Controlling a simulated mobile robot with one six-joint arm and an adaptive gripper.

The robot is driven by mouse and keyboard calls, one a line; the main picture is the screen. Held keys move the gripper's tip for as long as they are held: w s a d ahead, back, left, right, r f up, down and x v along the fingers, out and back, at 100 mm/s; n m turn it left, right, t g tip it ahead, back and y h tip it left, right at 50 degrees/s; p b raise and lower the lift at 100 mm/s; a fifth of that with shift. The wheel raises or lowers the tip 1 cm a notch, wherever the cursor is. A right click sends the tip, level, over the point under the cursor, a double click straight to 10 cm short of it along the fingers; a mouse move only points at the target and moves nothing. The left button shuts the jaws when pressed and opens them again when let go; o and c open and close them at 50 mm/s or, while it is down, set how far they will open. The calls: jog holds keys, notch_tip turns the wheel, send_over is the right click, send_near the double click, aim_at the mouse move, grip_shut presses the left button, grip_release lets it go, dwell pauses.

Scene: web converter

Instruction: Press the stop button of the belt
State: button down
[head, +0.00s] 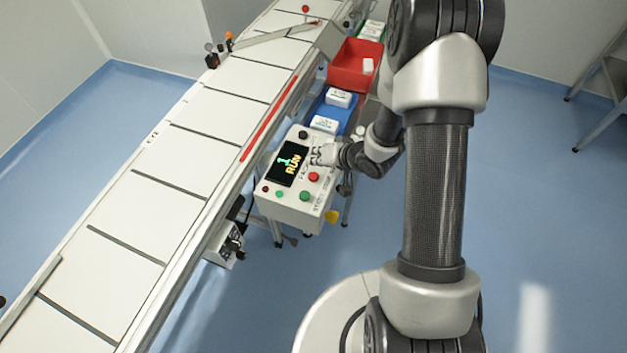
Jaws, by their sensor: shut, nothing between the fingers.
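The control box (258,203) stands beside the belt, with a dark screen (288,165) that reads "1 RUN". A red button (314,176) sits on the right side of its face, with a green button (305,196) below it. A black knob (303,134) is at the top of the face. My gripper (317,156) is shut and empty over the upper right of the box face, just above the red button in the picture. I cannot tell its height over the face, or whether it touches.
The white belt (205,115) with dark cross strips runs diagonally on the left. Behind the box are a blue bin (347,117) with white packs and a red bin (350,75). A small red light (265,188) and green light (279,194) sit low on the box.

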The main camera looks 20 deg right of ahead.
aim_at(316, 174)
jog(key=shift+f+b, duration=1)
jog(key=shift+f, duration=0.9)
jog(key=shift+f, duration=0.45)
jog(key=shift+f+b, duration=0.55)
jog(key=shift+f, duration=0.1)
dwell(0.4)
jog(key=shift+r, duration=0.1)
jog(key=shift+r+p, duration=1)
jog(key=shift+p, duration=0.05)
notch_tip(316, 174, up, 5)
jog(key=p, duration=0.5)
